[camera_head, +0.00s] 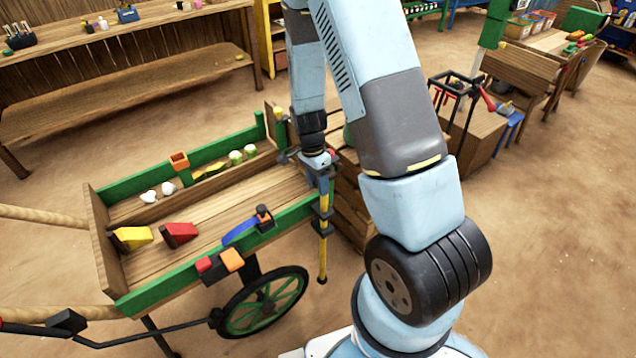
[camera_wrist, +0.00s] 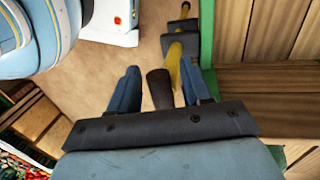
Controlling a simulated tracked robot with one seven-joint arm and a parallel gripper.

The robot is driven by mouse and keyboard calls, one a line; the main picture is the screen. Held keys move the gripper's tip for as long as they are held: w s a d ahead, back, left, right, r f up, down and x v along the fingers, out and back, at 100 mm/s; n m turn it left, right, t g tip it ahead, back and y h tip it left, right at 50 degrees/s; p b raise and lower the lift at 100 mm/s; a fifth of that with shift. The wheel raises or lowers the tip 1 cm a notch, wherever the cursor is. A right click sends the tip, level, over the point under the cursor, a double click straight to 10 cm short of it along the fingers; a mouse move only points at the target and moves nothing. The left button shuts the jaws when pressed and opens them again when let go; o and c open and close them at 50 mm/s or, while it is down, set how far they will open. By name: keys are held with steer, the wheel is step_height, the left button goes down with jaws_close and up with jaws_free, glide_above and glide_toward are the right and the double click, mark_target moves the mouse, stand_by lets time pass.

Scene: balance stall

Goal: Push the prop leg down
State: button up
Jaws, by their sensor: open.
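The prop leg (camera_head: 323,232) is a yellow pole standing upright at the right corner of the cart, held in dark brackets on the green side rail. Its lower end hangs beside the cart near the ground. In the wrist view the yellow leg (camera_wrist: 176,72) runs away below me through dark brackets. My gripper (camera_head: 319,168) is over the top of the leg, pointing down. In the wrist view its two blue fingers (camera_wrist: 161,80) are apart, with a dark round peg or handle (camera_wrist: 159,88) between them. Whether either finger touches it I cannot tell.
The wooden cart (camera_head: 150,293) holds yellow and red blocks, white and green pieces and a blue-handled item. A green-spoked wheel (camera_head: 263,303) is left of the leg. Wooden crates (camera_head: 352,205) stand behind it. Bare floor (camera_head: 309,320) lies below the leg.

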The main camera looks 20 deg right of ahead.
jaws_close()
stand_by(0.5)
